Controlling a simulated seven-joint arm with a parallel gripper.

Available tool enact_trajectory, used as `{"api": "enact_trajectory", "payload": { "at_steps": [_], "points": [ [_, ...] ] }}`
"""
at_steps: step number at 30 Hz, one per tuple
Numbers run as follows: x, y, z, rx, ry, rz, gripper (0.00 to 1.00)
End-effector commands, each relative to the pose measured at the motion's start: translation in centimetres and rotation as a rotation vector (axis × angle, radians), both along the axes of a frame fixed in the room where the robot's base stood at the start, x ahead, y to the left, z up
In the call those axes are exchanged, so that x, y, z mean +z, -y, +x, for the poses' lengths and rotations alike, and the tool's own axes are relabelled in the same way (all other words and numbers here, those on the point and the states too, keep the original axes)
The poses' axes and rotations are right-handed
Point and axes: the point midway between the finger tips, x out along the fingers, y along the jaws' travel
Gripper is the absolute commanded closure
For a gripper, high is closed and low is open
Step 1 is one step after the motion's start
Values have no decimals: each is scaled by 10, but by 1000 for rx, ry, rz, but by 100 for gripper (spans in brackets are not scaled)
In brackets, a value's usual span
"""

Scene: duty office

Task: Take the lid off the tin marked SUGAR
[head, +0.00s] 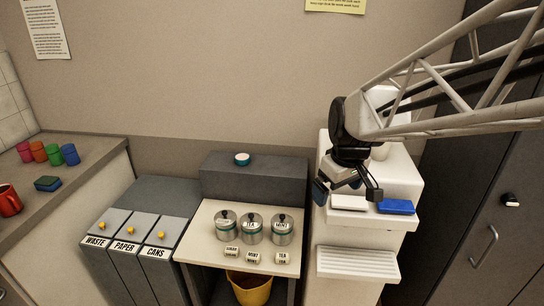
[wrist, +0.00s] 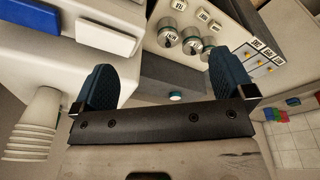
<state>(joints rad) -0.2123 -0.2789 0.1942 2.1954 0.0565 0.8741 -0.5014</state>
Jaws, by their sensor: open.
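Three metal tins with dark-knobbed lids stand in a row on the cream shelf (head: 190,245). All three lids look seated. My gripper (head: 347,190) is open and empty, to the right of the tins and above them, over the white unit.
Small label blocks (head: 253,257) stand before the tins. A dark raised ledge (head: 255,178) behind bears a small teal-and-white round item (head: 242,159). The white unit (head: 375,235) carries a blue block (head: 396,207) and a white block (head: 348,203). Lidded bins (head: 125,235) stand left. Air above the tins is clear.

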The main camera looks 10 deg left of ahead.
Motion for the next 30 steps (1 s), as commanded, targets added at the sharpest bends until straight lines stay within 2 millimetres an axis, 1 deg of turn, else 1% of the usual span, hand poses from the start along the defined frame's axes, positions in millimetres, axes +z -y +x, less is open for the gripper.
{"api": "enact_trajectory", "payload": {
  "at_steps": [1, 3, 8, 15, 23, 30],
  "points": [
    [-4, -10, 11, 37, -5, -2, 0],
    [-10, -24, 25, 89, -10, -5, 0],
    [-25, -56, 57, 211, -16, -10, 0],
    [-53, -110, 100, 393, -25, -17, 0],
    [-92, -172, 138, 588, -34, -22, 0],
    [-136, -234, 166, 770, -40, -26, 0]
  ]
}}
